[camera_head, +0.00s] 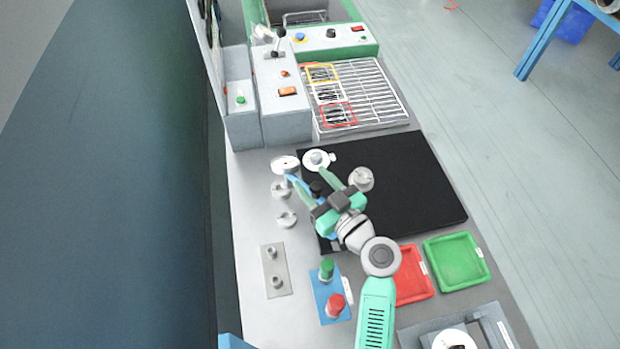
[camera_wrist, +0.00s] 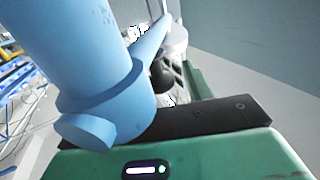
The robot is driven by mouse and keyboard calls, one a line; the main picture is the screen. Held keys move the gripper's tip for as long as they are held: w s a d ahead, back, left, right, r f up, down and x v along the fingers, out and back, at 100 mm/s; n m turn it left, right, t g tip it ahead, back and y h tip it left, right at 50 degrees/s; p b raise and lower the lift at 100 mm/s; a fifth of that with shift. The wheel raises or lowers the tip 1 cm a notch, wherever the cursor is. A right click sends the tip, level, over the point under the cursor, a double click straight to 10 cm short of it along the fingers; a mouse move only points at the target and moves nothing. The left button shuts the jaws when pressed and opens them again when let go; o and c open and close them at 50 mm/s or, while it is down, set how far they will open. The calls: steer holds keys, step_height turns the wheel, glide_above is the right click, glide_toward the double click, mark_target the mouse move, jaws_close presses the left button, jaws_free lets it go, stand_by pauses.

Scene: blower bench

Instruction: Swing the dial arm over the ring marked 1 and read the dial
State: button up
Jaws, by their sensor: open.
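The blue dial arm (camera_head: 298,189) runs up and left beneath my gripper in the head view. It looms large in the wrist view as a blue post (camera_wrist: 90,60) with an arm reaching up and right. A white round piece (camera_head: 285,163), apparently the dial, is at its far end; its reading is too small to tell. A black knob (camera_head: 317,187) shows between my fingers, also in the wrist view (camera_wrist: 163,74). My gripper (camera_head: 309,174) is open around the knob's area; contact cannot be told. Pale round pieces, perhaps rings, stand nearby (camera_head: 318,159) (camera_head: 362,178) (camera_head: 281,190); no number is readable.
A black mat (camera_head: 420,190) lies under and right of my gripper. A red tray (camera_head: 412,275) and green tray (camera_head: 457,262) stand in front of it. A blue plate with green and red knobs (camera_head: 328,298) is at front left. A wire rack (camera_head: 375,95) is behind.

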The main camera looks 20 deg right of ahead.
steer(key=shift+w+a, duration=0.2)
steer(key=shift+w, duration=0.5)
steer(key=shift+c, duration=0.4)
jaws_close()
